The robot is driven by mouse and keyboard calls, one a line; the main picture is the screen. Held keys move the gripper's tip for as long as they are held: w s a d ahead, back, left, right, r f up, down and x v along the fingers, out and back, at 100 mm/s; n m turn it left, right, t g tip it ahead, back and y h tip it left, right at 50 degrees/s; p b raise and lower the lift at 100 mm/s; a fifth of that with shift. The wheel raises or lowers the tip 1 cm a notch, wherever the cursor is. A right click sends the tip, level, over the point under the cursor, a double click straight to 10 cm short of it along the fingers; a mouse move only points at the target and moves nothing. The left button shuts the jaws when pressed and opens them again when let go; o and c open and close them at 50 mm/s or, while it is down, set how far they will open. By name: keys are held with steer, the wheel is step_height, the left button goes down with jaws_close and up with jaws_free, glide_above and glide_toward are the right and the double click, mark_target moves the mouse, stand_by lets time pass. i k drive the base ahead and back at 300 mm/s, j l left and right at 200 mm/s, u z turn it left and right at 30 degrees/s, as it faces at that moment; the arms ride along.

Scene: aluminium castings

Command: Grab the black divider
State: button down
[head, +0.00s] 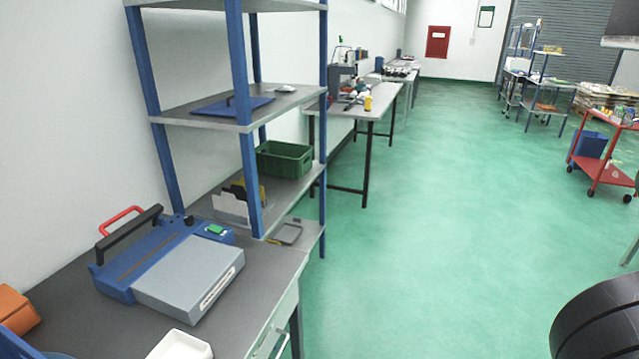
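What looks like the black divider (233,189) stands on the lower shelf of the blue-posted rack, in a small upright group. A pale grey-white piece (231,208) stands in front of it and hides its lower part. A yellow piece (262,192) is just behind it to the right, partly hidden by a blue post. My gripper is not in view. A dark rounded part at the bottom right corner seems to be my own arm.
The rack's blue post (250,185) stands close in front of the group. A green crate (285,158) is farther along that shelf. A blue and grey machine with a black handle (168,262) sits on the near bench. Green floor (440,200) to the right is open.

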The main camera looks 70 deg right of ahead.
mark_target(240, 193)
steer(key=i+l+z, duration=0.15)
steer(key=l+z, duration=0.3)
steer(key=i+l+z, duration=0.2)
steer(key=z, duration=0.25)
steer(key=j+z, duration=0.25)
steer(key=j, duration=0.55)
steer(key=j+z, duration=0.25)
steer(key=j, duration=0.6)
steer(key=i+l, duration=0.25)
steer(key=l, duration=0.15)
steer(key=i+l+u, duration=0.1)
steer(key=i+l, duration=0.15)
steer(key=l, duration=0.15)
steer(key=i+l, duration=0.25)
steer(key=l, duration=0.2)
steer(key=i+l+u, duration=0.1)
steer(key=i+l, duration=0.15)
steer(key=l, duration=0.2)
steer(key=i+l, duration=0.25)
steer(key=l, duration=0.2)
steer(key=i+l+u, duration=0.15)
steer(key=l, duration=0.3)
steer(key=i+l, duration=0.3)
steer(key=l, duration=0.15)
steer(key=i+l+u, duration=0.1)
steer(key=l, duration=0.4)
steer(key=i+j, duration=0.35)
steer(key=i, duration=0.15)
